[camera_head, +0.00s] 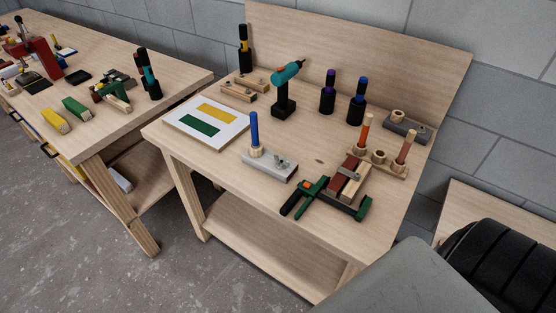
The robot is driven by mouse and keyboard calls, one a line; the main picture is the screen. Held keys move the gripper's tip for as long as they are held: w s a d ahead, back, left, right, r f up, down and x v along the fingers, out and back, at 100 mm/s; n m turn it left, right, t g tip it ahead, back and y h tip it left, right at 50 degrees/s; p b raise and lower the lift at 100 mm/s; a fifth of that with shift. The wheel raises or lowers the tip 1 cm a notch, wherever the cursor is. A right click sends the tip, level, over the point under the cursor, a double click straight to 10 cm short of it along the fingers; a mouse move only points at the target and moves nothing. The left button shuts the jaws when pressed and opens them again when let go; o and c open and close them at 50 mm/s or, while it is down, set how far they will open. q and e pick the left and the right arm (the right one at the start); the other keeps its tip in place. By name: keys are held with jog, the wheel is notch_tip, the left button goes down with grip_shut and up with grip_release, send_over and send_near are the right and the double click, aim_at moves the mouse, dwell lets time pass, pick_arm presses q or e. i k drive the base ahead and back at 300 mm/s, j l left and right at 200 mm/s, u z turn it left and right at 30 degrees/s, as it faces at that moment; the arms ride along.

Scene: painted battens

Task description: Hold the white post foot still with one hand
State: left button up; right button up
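The white post foot, which looks pale grey here (270,168), is a low block on the near part of the right workbench (300,215). Neither of my grippers shows in this view.
A green and black clamp (325,197) lies right of the foot, beside wooden blocks. A panel with yellow and green rectangles (206,123) lies behind left. A teal drill (285,90) and dark holders (327,100) stand behind. The bench's front left is clear.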

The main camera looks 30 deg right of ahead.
aim_at(286, 162)
jog(key=z, duration=0.7)
jog(key=i+j+z, duration=0.15)
jog(key=j+z, duration=0.35)
jog(key=i+j+z, duration=0.1)
jog(key=j+z, duration=0.2)
jog(key=z, duration=0.2)
jog(key=j+z, duration=0.5)
